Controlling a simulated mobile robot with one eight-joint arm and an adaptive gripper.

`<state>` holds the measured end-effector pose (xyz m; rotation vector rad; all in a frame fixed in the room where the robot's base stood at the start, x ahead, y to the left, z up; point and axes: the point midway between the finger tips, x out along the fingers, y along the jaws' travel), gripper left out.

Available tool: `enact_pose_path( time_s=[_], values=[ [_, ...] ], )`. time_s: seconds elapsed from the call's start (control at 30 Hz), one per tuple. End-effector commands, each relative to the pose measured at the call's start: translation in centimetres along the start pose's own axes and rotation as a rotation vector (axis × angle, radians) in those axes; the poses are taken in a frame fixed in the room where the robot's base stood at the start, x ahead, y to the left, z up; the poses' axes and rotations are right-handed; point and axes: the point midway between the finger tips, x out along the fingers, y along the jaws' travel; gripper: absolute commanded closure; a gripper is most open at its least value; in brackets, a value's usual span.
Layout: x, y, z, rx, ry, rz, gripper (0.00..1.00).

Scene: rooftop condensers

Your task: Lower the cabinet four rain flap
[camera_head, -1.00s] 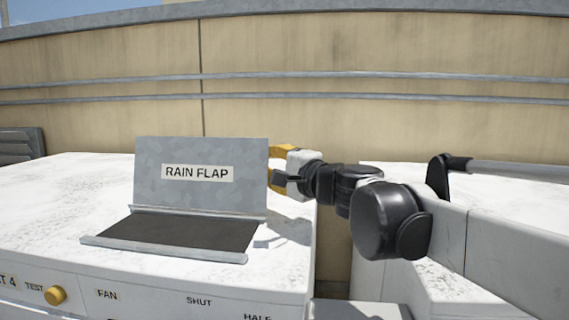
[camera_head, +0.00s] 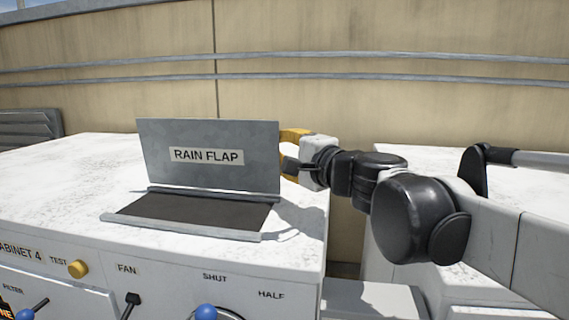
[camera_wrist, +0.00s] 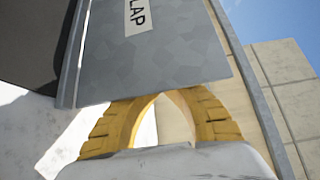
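The rain flap (camera_head: 210,180) is a grey plate labelled RAIN FLAP, standing raised on top of cabinet 4 (camera_head: 75,150), behind a dark opening (camera_head: 200,209). It also shows in the wrist view (camera_wrist: 150,62). My gripper (camera_head: 283,150) is at the flap's right edge, with its yellow fingers partly behind the plate. In the wrist view my gripper's fingers (camera_wrist: 163,95) curve together into an arch and look shut, with nothing seen between them. The flap's edge covers the very tips, and whether they touch its back face is not clear.
The cabinet front carries a yellow test knob (camera_head: 78,268), a black fan lever (camera_head: 131,300) and a blue-knobbed lever (camera_head: 206,313). Another white cabinet (camera_head: 430,160) stands right, beyond a gap. A tan wall (camera_head: 350,40) with metal rails runs behind.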

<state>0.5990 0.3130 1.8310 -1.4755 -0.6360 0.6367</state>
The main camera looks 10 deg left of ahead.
Motion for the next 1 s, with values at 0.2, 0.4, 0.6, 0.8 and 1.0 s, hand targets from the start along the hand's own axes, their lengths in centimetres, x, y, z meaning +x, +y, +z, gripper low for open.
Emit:
enact_pose_path(
  time_s=[0.2,0.4,0.6,0.8,1.0],
  values=[
    [-0.7,0.0,0.8,0.000,-0.002,0.000,1.00],
    [-1.4,-0.3,-0.1,0.000,0.002,0.000,1.00],
    [-3.1,-0.8,-1.5,0.000,0.002,0.000,1.00],
    [-4.7,-1.4,-2.9,0.000,0.002,0.000,1.00],
    [-6.3,-1.8,-4.3,0.000,0.003,0.000,1.00]
  ],
)
